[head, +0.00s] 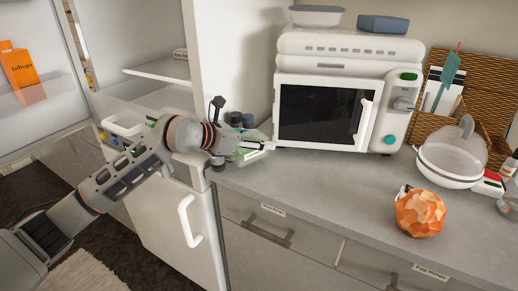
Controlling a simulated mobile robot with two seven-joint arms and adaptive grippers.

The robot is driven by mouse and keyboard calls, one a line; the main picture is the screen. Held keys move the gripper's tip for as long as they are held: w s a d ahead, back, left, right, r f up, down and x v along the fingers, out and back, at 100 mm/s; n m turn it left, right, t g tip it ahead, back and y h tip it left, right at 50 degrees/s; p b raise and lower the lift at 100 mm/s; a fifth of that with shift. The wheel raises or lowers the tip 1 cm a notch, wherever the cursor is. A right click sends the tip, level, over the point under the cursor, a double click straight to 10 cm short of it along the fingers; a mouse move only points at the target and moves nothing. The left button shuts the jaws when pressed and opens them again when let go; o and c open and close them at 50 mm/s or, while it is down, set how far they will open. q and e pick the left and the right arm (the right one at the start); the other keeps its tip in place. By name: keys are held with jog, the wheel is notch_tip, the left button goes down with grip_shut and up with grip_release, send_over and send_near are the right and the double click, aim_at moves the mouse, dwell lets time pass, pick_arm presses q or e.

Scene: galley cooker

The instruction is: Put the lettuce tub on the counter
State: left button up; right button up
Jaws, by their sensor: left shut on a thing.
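The lettuce tub (253,156) is a pale green, see-through tub with a small white label. It is at the left end of the grey counter (310,185), just left of the microwave. My left gripper (232,145) is shut on it and hides its left part. I cannot tell whether the tub touches the counter or is held slightly above it. My right gripper is not in view.
The white microwave (330,110) stands close to the right of the tub. Dark-lidded jars (235,119) stand behind it. An orange faceted object (420,213) and a white colander (448,165) are farther right. The front middle of the counter is clear. An open fridge (160,70) is at left.

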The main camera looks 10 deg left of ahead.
pick_arm(q)
notch_tip(320, 180, down, 3)
jog(key=shift+r, duration=0.1)
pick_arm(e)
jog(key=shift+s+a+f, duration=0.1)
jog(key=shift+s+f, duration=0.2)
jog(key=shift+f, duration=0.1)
pick_arm(q)
jog(key=o, duration=1.3)
jog(key=shift+f, duration=0.2)
jog(key=shift+c, duration=0.2)
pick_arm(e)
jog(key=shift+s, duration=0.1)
pick_arm(q)
jog(key=shift+r, duration=0.15)
jog(key=shift+s+a+r, duration=0.1)
jog(key=shift+s+a, duration=0.05)
jog(key=shift+a, duration=0.05)
jog(key=v, duration=1)
jog(key=shift+s+r+p, duration=0.1)
jog(key=shift+p, duration=0.2)
jog(key=shift+s+a+r, duration=0.25)
jog(key=shift+s+a, duration=0.1)
jog(key=shift+s, duration=0.1)
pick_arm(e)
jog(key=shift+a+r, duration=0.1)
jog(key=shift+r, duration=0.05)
pick_arm(q)
jog(key=shift+d, duration=0.1)
